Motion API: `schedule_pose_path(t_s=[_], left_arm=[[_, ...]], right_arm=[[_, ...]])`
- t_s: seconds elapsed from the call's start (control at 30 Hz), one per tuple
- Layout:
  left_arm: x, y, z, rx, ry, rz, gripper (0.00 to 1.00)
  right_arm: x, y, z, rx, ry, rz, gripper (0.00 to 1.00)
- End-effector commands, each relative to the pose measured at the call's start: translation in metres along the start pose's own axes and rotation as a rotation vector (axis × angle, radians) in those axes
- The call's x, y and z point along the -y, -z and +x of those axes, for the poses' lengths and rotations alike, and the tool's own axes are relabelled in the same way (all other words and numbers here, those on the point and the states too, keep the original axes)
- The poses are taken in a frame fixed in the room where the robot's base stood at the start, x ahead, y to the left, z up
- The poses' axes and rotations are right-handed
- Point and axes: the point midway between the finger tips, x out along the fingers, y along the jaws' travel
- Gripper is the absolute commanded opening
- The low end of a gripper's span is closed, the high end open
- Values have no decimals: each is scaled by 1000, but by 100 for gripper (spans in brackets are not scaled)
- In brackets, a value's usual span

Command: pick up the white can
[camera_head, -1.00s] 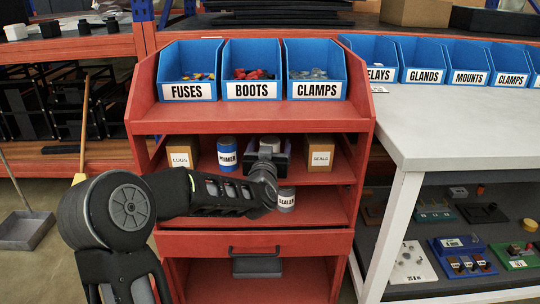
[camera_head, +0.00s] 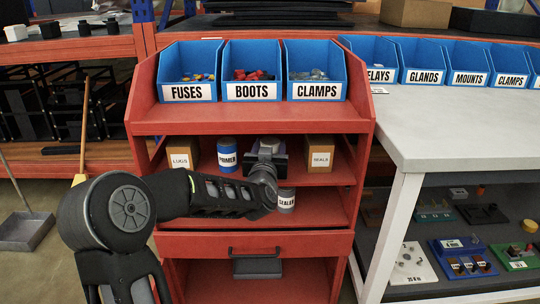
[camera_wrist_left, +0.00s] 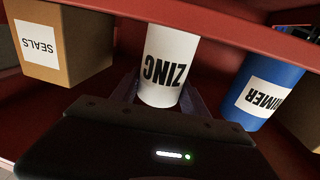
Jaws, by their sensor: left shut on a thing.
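The white can (camera_wrist_left: 167,62), labelled ZINC, stands between the fingers of my left gripper (camera_wrist_left: 161,98) in the left wrist view, where labels appear upside down. The gripper is shut on it. In the head view my left gripper (camera_head: 267,158) reaches into the upper shelf of the red cabinet, and the wrist and fingers hide most of the can there. I cannot tell whether the can is still touching the shelf. My right gripper is not in view.
On the same shelf stand a blue PRIMER can (camera_head: 227,155), a LUGS box (camera_head: 183,155) and a SEALS box (camera_head: 320,155). A grey SEALER can (camera_head: 286,201) is close by my left wrist. Blue bins (camera_head: 254,88) sit on the cabinet above a shelf board.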

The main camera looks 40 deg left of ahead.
Motion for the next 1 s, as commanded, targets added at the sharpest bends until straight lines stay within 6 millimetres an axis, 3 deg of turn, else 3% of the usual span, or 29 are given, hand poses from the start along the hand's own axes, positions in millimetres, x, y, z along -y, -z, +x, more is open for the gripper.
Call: schedule_pose_path(t_s=[0.33, 0.77, 1.0], left_arm=[[0, 0, 0, 0, -1, 0, 0], [0, 5, 0, -3, 0, 1, 0], [-1, 26, 0, -5, -1, 1, 0]], right_arm=[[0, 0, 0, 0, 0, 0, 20], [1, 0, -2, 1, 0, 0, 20], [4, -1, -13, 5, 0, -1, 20]])
